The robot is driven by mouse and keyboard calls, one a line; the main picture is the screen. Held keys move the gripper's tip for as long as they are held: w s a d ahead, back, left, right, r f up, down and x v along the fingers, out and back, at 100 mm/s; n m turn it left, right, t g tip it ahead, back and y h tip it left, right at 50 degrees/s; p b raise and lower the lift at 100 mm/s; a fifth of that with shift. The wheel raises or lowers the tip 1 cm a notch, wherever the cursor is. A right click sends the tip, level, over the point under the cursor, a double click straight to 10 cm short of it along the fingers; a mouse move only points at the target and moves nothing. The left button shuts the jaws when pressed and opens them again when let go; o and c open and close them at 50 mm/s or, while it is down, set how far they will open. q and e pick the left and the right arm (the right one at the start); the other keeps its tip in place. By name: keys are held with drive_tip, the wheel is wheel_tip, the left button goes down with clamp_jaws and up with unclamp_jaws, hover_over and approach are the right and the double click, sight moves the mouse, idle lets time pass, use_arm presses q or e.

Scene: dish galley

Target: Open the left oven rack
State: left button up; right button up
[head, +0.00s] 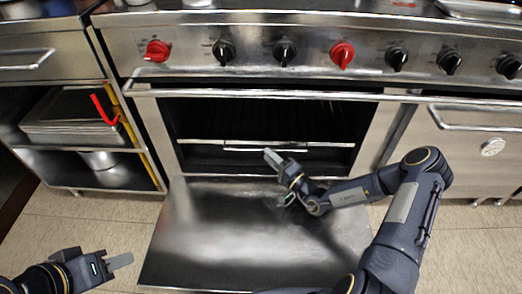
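The left oven's door (250,240) is folded down flat in front of its dark cavity. Inside, the metal oven rack (210,141) shows as a bright horizontal front bar across the opening. The rack sits within the cavity, and its depth is hard to see in the dark. My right gripper (277,178) is over the inner part of the lowered door, just in front of the rack bar. Its fingers look spread, with nothing between them. My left gripper (121,262) is low at the left, away from the oven, one finger clearly visible and its opening unclear.
Red and black knobs (285,53) line the panel above a long horizontal handle bar (255,94). Another closed oven door (480,145) stands right. Tiled floor (95,222) is clear at left.

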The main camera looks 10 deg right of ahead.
drive_tip(key=shift+b+x, duration=0.5)
drive_tip(key=shift+x, duration=1.6)
clamp_jaws()
